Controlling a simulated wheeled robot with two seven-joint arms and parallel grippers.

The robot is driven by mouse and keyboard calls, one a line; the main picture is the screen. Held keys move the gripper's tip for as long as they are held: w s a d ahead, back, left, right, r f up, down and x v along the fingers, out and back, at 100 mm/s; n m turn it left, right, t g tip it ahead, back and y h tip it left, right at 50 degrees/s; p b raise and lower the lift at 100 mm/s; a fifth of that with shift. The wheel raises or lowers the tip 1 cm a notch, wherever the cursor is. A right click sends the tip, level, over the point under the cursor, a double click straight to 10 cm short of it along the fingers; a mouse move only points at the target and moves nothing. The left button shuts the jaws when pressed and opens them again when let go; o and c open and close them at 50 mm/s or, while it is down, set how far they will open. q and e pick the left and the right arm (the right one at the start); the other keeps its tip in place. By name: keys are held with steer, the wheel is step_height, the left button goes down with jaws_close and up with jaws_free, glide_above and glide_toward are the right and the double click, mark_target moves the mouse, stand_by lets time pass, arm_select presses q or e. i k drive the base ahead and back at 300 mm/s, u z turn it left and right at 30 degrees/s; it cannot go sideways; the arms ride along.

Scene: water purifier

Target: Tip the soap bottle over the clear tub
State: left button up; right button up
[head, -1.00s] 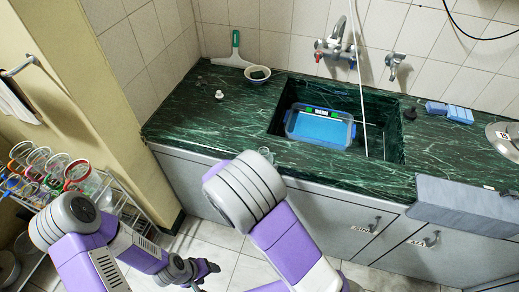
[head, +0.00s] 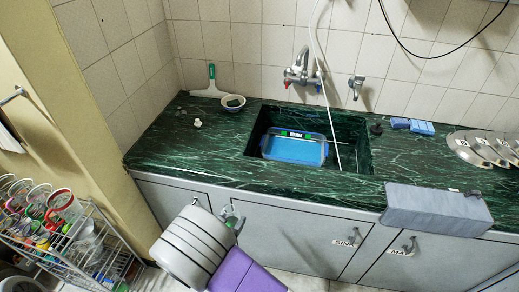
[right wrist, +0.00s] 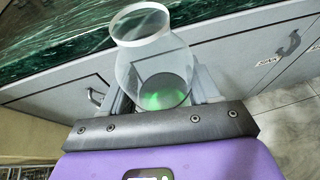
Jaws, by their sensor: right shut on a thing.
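My right gripper (right wrist: 160,88) is shut on the soap bottle (right wrist: 152,58), a clear, round-bodied bottle with a wide mouth and a little green liquid at its bottom. In the head view the bottle shows only small and partly hidden beside my right arm, in front of the counter's cabinets, so its exact tilt is hard to tell. The clear tub (head: 318,157) sits in the sink, with blue liquid inside and a green-and-dark strip along its far side. The bottle is in front of and to the left of the tub, apart from it. My left gripper is out of view.
The green marble counter (head: 170,150) surrounds the sink. A tap (head: 303,74) and a white hose hang over it. A bowl (head: 232,103) stands left of the sink; blue sponges (head: 412,125) and metal plates (head: 470,147) lie right. A rack of cups (head: 90,250) is at lower left.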

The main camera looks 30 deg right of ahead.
mark_target(288, 145)
steer(key=u, duration=1.1)
steer(key=k, duration=1.15)
steer(key=z, duration=1.65)
steer(key=i, duration=0.2)
steer(key=z, duration=0.15)
